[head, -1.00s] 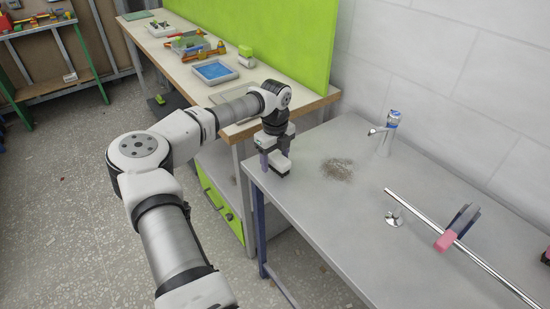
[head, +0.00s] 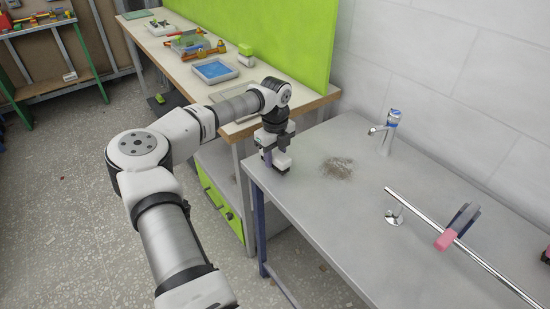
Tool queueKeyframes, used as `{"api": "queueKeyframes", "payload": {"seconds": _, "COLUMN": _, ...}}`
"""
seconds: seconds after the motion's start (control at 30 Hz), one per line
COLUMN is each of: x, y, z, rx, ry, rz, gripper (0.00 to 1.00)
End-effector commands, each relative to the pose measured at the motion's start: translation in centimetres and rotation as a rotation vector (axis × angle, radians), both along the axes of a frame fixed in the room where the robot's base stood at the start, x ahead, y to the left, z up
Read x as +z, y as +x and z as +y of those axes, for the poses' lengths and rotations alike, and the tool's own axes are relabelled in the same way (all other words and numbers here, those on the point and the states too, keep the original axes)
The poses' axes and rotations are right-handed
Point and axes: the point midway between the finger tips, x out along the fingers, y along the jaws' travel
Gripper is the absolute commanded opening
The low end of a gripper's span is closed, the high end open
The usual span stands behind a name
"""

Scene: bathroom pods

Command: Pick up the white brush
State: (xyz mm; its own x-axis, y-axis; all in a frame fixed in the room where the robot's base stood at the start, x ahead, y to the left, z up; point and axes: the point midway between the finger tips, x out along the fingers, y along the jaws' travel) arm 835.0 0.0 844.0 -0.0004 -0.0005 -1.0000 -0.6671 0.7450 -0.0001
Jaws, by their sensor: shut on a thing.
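The white brush (head: 282,161) is at the near left corner of the grey counter (head: 335,215). It is small in the head view, with a pale body and a dark underside, and the fingers partly hide it. My gripper (head: 277,158) points down over this corner and is shut on the brush. The brush is at or just above the counter surface; I cannot tell whether it touches.
A patch of brown debris (head: 337,168) lies right of the gripper. Behind it stands a chrome faucet (head: 386,131). A chrome rail (head: 460,245) with a pink-and-grey clip (head: 457,228) crosses the right side. A wooden bench (head: 205,90) with trays adjoins the counter's left end.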

Motion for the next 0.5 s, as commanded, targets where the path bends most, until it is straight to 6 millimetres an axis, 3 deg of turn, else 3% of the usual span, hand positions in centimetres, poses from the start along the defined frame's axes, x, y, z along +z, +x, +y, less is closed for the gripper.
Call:
{"api": "queueKeyframes", "payload": {"seconds": 0.27, "x": 4.5, "y": 0.1, "z": 0.1, "rx": 0.001, "ry": 0.003, "rz": -0.005, "gripper": 0.12}}
{"api": "queueKeyframes", "payload": {"seconds": 0.5, "x": 11.6, "y": 0.1, "z": 0.0, "rx": 0.0, "ry": 0.002, "rz": -0.006, "gripper": 0.12}}
